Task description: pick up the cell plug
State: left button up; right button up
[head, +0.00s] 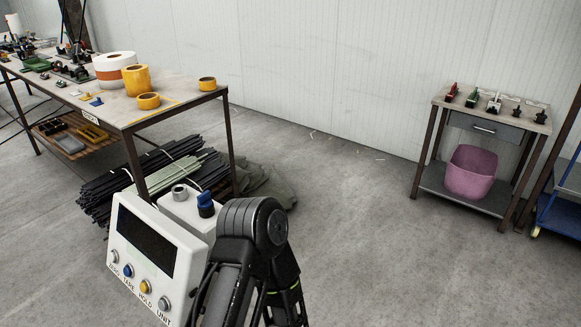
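A white indicator box (128,223) with a dark screen and several coloured buttons stands in the near foreground. On the white housing at its top are a dark blue knobbed plug (206,204) and a short grey metal socket (180,192). The blue piece looks like the cell plug, but I cannot tell for sure. It stands upright, and its lower end is partly out of sight. My black arm links rise just right of the box and cover its right side. Neither of my grippers is in view.
A workbench (60,84) with tape rolls (136,81) and tools stands at the left. Bundles of black rods (110,190) lie below it. A small table (442,101) with clamps and a pink bin (470,172) stands at the right. The middle floor is clear.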

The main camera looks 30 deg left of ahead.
aim_at(205, 201)
jog(key=i+l+u, duration=0.15)
jog(key=i, duration=0.5)
jog(key=i+l+u, duration=0.15)
jog(key=i, duration=0.5)
jog(key=i+l+u, duration=0.1)
jog(key=i+u, duration=0.15)
jog(key=u, duration=0.2)
jog(key=i+l+u, duration=0.15)
jog(key=u, duration=0.3)
jog(key=i+l+u, duration=0.3)
jog(key=u, duration=0.15)
jog(key=i+l+u, duration=0.15)
jog(key=l+u, duration=0.25)
jog(key=i+l+u, duration=0.1)
jog(key=l+u, duration=0.15)
jog(key=u, duration=0.2)
jog(key=l+u, duration=0.9)
jog(key=i+j, duration=0.05)
jog(key=j, duration=0.05)
